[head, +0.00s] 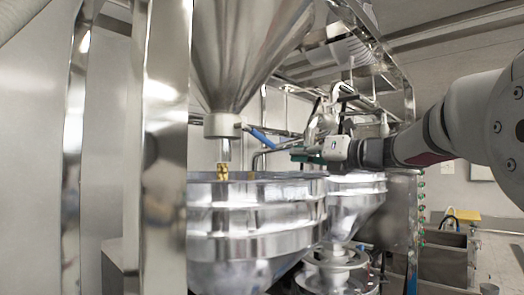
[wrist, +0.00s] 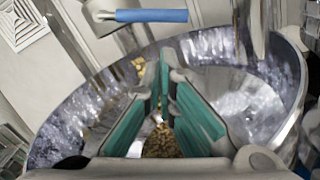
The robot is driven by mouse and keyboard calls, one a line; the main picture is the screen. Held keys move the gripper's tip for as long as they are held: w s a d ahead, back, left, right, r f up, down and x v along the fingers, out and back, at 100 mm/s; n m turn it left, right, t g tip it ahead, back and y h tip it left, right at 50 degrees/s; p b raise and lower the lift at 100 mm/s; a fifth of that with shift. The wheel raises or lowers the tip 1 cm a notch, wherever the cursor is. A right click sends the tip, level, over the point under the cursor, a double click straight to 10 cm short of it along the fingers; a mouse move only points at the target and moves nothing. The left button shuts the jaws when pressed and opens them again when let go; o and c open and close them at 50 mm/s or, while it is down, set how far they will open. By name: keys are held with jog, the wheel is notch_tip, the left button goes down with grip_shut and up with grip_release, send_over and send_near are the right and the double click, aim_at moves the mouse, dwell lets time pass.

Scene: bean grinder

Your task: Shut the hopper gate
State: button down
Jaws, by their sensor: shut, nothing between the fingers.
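The steel cone hopper (head: 250,50) hangs above, with the gate collar (head: 223,126) at its bottom. The blue gate handle (head: 260,141) sticks out from the collar, sloping down to the right. It also shows across the top of the wrist view (wrist: 151,16). Yellow-brown beans (head: 222,172) show just below the spout, and some appear in mid-air in the wrist view. My gripper (head: 298,153) is right of the handle, above the bowl. In the wrist view its green-padded fingers (wrist: 165,72) are shut and empty, apart from the handle.
A wide steel bowl (head: 255,221) stands under the spout, with beans (wrist: 162,143) inside. A second steel vessel (head: 355,190) stands behind it to the right. An upright steel post (head: 163,150) is at the left, and pipes and frame bars crowd behind my gripper.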

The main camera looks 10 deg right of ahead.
aim_at(269, 143)
jog(key=p+x, duration=0.1)
jog(key=x, duration=0.9)
jog(key=shift+w, duration=0.25)
jog(key=shift+a, duration=0.15)
jog(key=shift+r, duration=0.1)
jog(key=w+d+r+n+b, duration=0.1)
jog(key=n+b, duration=0.1)
jog(key=b, duration=0.1)
jog(key=shift+r+n, duration=0.15)
jog(key=shift+n, duration=0.15)
jog(key=shift+w+d+r+n+b, duration=0.2)
jog(key=shift+d+r+n+b, duration=0.1)
jog(key=shift+r+n+b, duration=0.45)
jog(key=shift+s+d+r+n, duration=0.1)
jog(key=shift+d+r+n, duration=0.1)
jog(key=shift+r+n, duration=0.3)
